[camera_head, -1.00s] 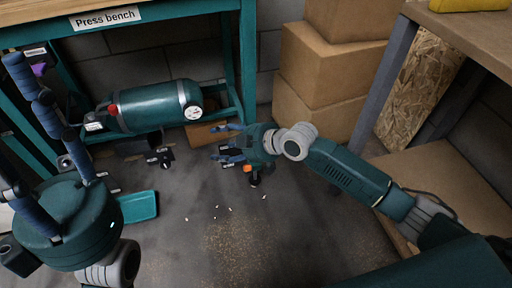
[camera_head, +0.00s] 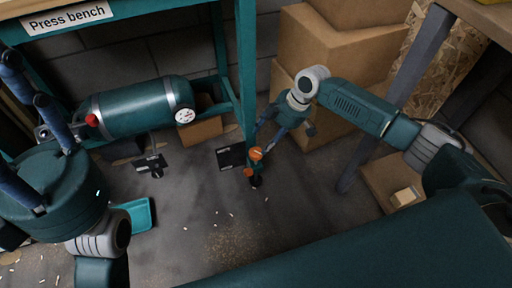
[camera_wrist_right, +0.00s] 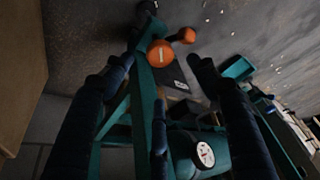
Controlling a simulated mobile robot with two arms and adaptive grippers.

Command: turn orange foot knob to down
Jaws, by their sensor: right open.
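The orange foot knob (camera_head: 256,154) sits low on the foot of the bench's front right leg, with a second orange part (camera_head: 249,172) just below it. In the right wrist view, the round orange knob (camera_wrist_right: 160,53) has a pale mark on its face, and another orange piece (camera_wrist_right: 184,35) is beside it. My right gripper (camera_head: 268,129) is open, just above and right of the knob, its fingers pointing down toward it. In its wrist view the fingers (camera_wrist_right: 160,68) are spread, with nothing between them gripped. My left gripper (camera_head: 28,85) is open and empty at the far left.
The press bench (camera_head: 235,90) stands behind, with a green tank (camera_head: 135,108) and gauge (camera_head: 185,116) under it. A dark plate (camera_head: 231,158) lies beside the foot. Cardboard boxes (camera_head: 318,50) are stacked behind my right arm. A teal tray (camera_head: 140,214) is on the floor.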

